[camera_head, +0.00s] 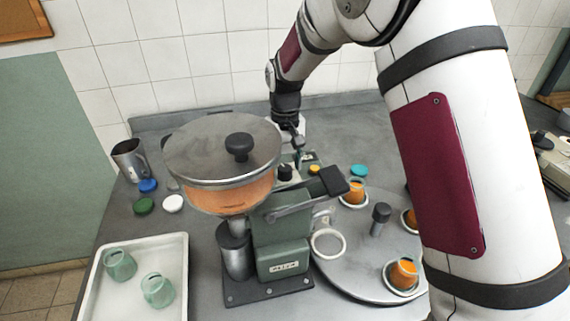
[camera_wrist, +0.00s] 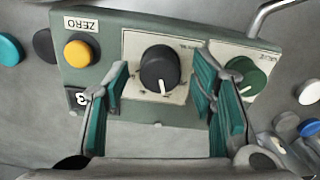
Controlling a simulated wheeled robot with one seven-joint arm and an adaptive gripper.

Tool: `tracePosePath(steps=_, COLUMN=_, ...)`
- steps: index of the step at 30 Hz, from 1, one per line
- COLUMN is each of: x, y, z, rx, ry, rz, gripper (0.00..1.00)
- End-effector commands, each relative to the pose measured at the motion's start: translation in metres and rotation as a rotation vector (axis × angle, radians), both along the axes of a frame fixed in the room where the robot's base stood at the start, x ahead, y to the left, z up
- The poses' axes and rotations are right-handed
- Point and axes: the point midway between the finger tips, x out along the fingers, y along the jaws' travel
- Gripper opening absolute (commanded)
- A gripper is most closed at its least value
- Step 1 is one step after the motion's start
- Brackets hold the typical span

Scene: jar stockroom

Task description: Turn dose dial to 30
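A green machine's control panel (camera_wrist: 120,45) fills the upper wrist view, with its lettering upside down. A black dial (camera_wrist: 160,67) with a white pointer sits on a pale plate with small marks; its pointer is toward the bottom of the picture. A green dial (camera_wrist: 241,75) with a white pointer is to its right; its label is too small to read. My gripper (camera_wrist: 161,78) is open, with teal-padded fingers either side of the black dial and visible gaps. In the head view my gripper (camera_head: 298,148) is at the panel, partly hidden behind the machine.
A yellow ZERO button (camera_wrist: 79,54) and a small dark display (camera_wrist: 77,98) are left of the dial. The machine (camera_head: 283,258) carries a lidded hopper (camera_head: 222,150). A round turntable (camera_head: 350,275) with orange-filled jars is right, a white tray (camera_head: 105,300) with green jars left.

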Motion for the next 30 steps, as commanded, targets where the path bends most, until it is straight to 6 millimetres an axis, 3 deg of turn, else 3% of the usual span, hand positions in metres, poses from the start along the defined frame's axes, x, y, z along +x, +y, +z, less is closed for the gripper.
tracePosePath(steps=8, x=0.001, y=0.000, z=0.017, rx=0.002, ry=-0.005, rz=0.000, gripper=0.51)
tracePosePath(steps=21, x=0.001, y=0.000, z=0.100, rx=0.001, ry=-0.004, rz=0.000, gripper=0.51)
tracePosePath(steps=30, x=0.000, y=0.000, z=0.120, rx=0.000, ry=0.000, rz=0.000, gripper=0.51)
